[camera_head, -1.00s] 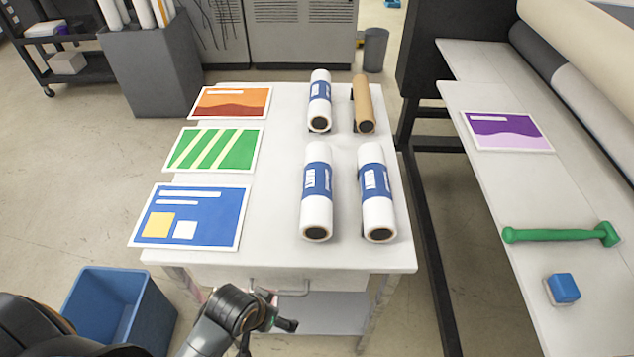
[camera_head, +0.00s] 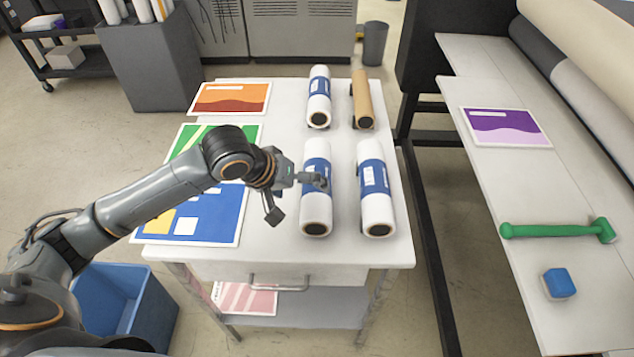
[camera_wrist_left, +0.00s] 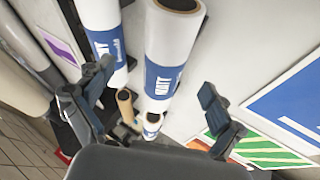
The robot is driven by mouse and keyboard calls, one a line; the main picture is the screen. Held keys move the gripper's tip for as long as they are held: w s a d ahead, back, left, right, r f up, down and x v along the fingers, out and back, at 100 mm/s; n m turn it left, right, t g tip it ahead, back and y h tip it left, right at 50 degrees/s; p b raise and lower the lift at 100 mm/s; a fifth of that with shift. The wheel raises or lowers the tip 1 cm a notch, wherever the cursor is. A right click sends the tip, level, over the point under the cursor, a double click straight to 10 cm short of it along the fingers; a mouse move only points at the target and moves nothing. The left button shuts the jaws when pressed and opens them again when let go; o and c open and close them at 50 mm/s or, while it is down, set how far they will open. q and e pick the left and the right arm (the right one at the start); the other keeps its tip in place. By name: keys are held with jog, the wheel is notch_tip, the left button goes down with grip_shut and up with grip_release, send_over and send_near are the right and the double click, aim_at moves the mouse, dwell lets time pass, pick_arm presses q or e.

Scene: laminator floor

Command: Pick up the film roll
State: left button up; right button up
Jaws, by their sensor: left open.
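Three white film rolls with blue labels lie on the white table: front left (camera_head: 317,210), front right (camera_head: 376,205) and back left (camera_head: 319,90). My left gripper (camera_head: 297,197) is open and empty at the front left roll. One finger overlaps that roll's blue label; the other hangs over the table to its left. In the left wrist view, the same roll (camera_wrist_left: 172,45) shows between the spread fingers (camera_wrist_left: 155,95), with the front right roll (camera_wrist_left: 100,15) outside them. I cannot tell whether any finger touches a roll. My right gripper is out of view.
A brown tube (camera_head: 362,100) lies at the back right of the table. Orange (camera_head: 230,98), green (camera_head: 190,138) and blue (camera_head: 225,215) prints lie on the left, partly behind my arm. The bench (camera_head: 500,190) on the right holds a green mallet (camera_head: 555,230) and a blue-white block (camera_head: 559,283).

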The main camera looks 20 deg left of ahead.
pick_arm(q)
notch_tip(320, 180, up, 3)
jog(key=w+a+n, duration=0.2)
jog(key=a, duration=0.1)
jog(key=p+x, duration=0.1)
jog(key=x, duration=0.7)
jog(key=shift+w+f+p, duration=0.25)
jog(key=shift+w+p, duration=0.1)
jog(key=shift+p, duration=0.05)
jog(key=p+x, duration=0.2)
jog(key=x, duration=0.2)
jog(key=shift+w+a+f, duration=0.1)
jog(key=shift+f, duration=0.2)
jog(key=shift+w+f, duration=0.15)
jog(key=shift+f, duration=0.1)
jog(key=shift+c, duration=0.2)
jog(key=c, duration=1.5)
jog(key=shift+c, duration=0.8)
jog(key=shift+r, duration=0.1)
